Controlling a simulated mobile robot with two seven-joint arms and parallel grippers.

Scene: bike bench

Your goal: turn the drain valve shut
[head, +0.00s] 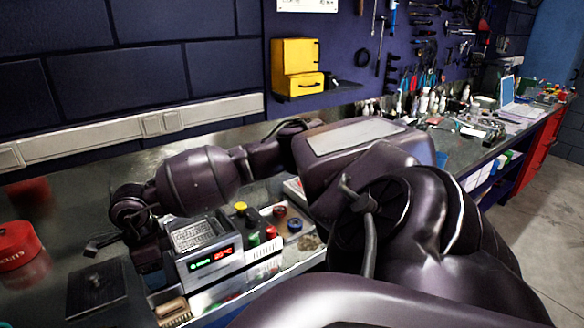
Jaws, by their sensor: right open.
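A grey metal cleaner unit (212,262) with a basket-like top and a lit red and green display stands on the bench at the lower middle. I cannot make out the drain valve; it may be hidden behind my right arm or the unit. My right arm reaches across the bench from the right, and its wrist bends down at the unit's left side. My right gripper (122,246) is there, open, with one dark fingertip sticking out to the left. I see nothing between its fingers, though they are partly hidden. My left gripper is out of view.
A red round tin (16,246) and a dark flat box (95,289) lie left of the unit. A brush (172,311) lies in front. A yellow cabinet (297,68) hangs on the wall.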

